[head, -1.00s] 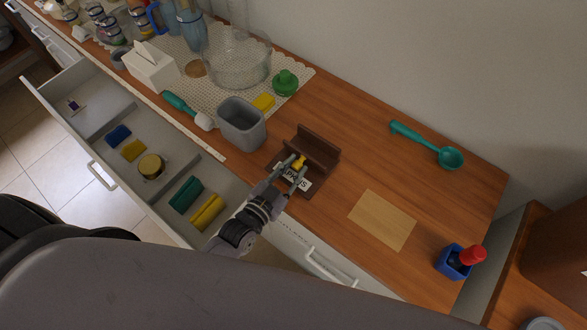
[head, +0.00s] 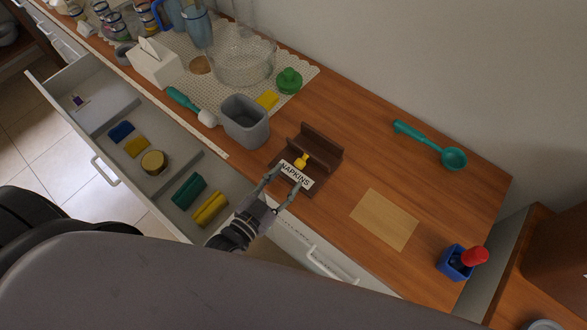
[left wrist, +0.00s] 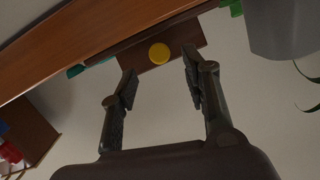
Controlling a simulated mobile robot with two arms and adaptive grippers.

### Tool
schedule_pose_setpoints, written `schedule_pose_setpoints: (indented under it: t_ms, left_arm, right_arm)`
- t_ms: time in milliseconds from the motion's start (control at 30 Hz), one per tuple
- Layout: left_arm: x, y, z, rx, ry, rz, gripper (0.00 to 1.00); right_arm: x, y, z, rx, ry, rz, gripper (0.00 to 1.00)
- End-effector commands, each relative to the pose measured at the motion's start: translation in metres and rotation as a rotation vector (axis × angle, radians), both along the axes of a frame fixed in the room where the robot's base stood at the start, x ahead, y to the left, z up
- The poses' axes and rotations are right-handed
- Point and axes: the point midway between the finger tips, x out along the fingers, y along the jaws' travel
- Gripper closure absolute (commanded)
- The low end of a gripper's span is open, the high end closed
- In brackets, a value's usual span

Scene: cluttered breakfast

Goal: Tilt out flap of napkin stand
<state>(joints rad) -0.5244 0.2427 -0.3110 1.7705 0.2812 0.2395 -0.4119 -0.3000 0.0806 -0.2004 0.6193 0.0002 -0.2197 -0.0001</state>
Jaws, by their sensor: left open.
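The brown napkin stand (head: 322,146) stands on the wooden counter. Its front flap, with a white NAPKINS label (head: 297,175) and a yellow knob (head: 302,160), leans out from the back panel with a gap between them. My left gripper (head: 288,179) is open at the front of the stand, its fingers apart and short of the knob. In the left wrist view the yellow knob (left wrist: 159,53) on the brown flap shows beyond and between the open fingertips (left wrist: 159,72). My right gripper is not in view.
A grey bin (head: 245,122) stands close left of the stand. An open drawer (head: 172,206) with sponges and a tin lies in front. A teal ladle (head: 430,145), a wooden board (head: 384,219) and a blue holder (head: 455,262) are to the right.

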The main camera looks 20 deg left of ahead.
Motion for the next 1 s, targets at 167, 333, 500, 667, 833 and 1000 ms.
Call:
schedule_pose_setpoints:
  t_ms: [167,333,500,667,833,1000]
  left_arm:
    - [-0.036,0.011,0.005,-0.001,0.004,-0.001,0.57]
    - [-0.055,0.018,0.008,0.000,0.001,-0.001,0.57]
    - [-0.061,0.020,0.009,0.000,-0.001,0.000,0.57]
    - [-0.061,0.020,0.009,0.000,-0.001,0.000,0.57]
    - [-0.061,0.020,0.009,-0.001,-0.001,0.000,0.66]
    - [-0.061,0.023,-0.016,0.014,0.058,0.003,0.77]
  right_arm:
    - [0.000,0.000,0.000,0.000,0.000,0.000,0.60]
    - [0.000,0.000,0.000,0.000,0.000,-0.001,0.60]
    - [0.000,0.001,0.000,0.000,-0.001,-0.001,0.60]
    - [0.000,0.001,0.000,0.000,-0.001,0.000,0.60]
    - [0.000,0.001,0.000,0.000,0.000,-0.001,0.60]
    - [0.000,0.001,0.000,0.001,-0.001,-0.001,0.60]
